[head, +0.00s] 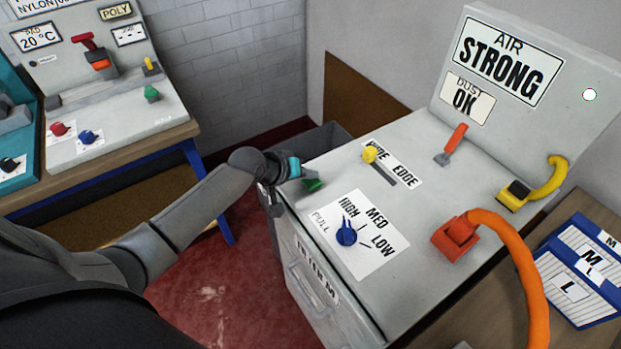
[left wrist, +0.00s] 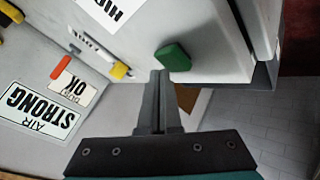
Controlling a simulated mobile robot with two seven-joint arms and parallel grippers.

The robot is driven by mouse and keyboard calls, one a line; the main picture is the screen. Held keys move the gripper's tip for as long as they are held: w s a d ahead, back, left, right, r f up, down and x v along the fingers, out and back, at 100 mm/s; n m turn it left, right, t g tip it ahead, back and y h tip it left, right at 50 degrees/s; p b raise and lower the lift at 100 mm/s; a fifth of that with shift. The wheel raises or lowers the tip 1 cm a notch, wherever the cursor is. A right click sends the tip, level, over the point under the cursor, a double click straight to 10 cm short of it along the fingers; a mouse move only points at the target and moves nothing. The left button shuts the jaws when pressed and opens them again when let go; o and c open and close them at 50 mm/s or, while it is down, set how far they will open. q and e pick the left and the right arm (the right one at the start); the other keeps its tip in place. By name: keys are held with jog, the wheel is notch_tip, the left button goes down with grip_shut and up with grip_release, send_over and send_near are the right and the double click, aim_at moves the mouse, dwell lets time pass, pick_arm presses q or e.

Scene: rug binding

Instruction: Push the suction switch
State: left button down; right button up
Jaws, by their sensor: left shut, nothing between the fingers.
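A small green switch (head: 313,185) sits at the left edge of the grey machine top (head: 330,290). It carries no readable label, so I cannot tell if it is the suction switch. In the left wrist view the green switch (left wrist: 172,57) is just beyond my fingertips. My left gripper (head: 298,174) is shut and empty beside it; its closed fingers also show in the left wrist view (left wrist: 159,76). I cannot tell if they touch the switch. An orange lever (head: 451,143) stands below the DUST OK label. My right gripper is out of view.
The machine top also has a yellow slider (head: 370,154), a blue HIGH-MED-LOW knob (head: 346,233), an orange hose (head: 512,250) and a yellow hose (head: 547,180). The sign AIR STRONG (head: 508,62) is on the back panel. Another control bench (head: 125,120) is at the left.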

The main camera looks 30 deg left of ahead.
aim_at(309, 184)
pick_arm(q)
jog(key=shift+f, duration=0.55)
dwell(0.4)
jog(key=shift+r+p, duration=0.95)
jog(key=shift+r, duration=0.05)
notch_tip(309, 184, up, 6)
jog(key=p, duration=0.6)
dwell(0.3)
